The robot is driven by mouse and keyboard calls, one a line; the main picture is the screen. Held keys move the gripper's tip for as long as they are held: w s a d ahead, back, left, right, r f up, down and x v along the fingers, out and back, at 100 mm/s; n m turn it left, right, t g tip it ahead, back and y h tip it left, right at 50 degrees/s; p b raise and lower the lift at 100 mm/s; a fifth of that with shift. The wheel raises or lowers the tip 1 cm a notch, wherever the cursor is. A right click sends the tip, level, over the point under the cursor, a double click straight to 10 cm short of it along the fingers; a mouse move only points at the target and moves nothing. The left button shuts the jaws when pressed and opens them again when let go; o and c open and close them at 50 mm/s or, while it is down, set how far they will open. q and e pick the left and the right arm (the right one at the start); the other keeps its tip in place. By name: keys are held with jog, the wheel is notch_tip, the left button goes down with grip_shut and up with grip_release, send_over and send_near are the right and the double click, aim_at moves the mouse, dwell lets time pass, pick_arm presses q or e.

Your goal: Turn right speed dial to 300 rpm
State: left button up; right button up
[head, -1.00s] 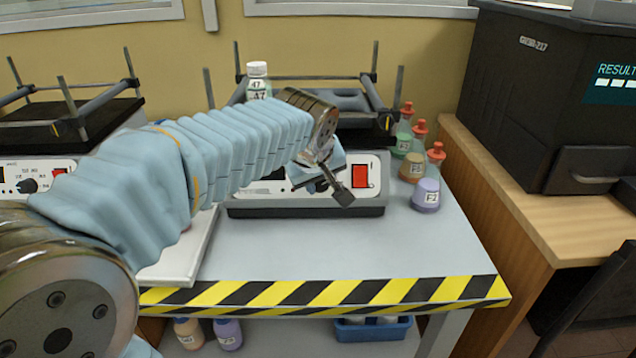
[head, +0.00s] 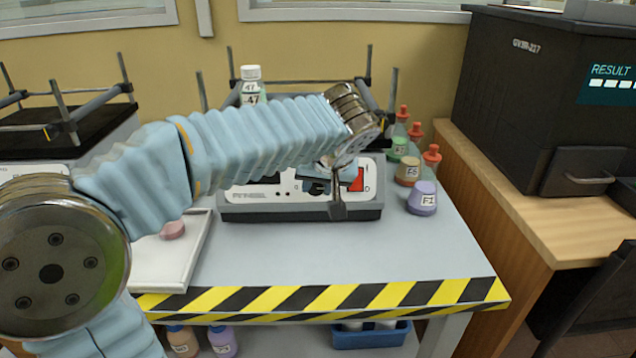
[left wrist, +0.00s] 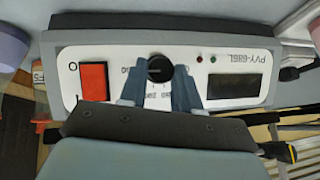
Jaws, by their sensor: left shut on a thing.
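The right shaker (head: 255,207) stands on the bench with its white front panel facing me. In the left wrist view its panel shows upside down, with the black speed dial (left wrist: 160,68), a red switch (left wrist: 94,81) and a dark display (left wrist: 234,87). My left gripper (left wrist: 158,90) is shut on the dial, its two blue-grey fingers on either side of it. In the head view my left gripper (head: 337,190) is at the panel and hides the dial. Some scale marks show between the fingers, too small to read surely. My right gripper is not in view.
Flasks with orange-red stoppers, the nearest purple (head: 422,197), stand right of the shaker. A white tray (head: 185,262) lies front left. A labelled bottle (head: 251,84) stands behind my arm.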

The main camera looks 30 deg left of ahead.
pick_arm(q)
jog(key=shift+s+f, duration=0.1)
jog(key=shift+f, duration=0.15)
jog(key=o, duration=1)
jog(key=shift+r, duration=0.1)
jog(key=shift+o, duration=0.2)
jog(key=shift+r, duration=0.15)
jog(key=shift+s+d+r, duration=0.1)
jog(key=shift+d+r, duration=0.1)
jog(key=shift+r, duration=0.1)
jog(key=p+v, duration=0.1)
jog(key=v, duration=1.2)
jog(key=shift+p, duration=0.3)
jog(key=shift+f, duration=0.15)
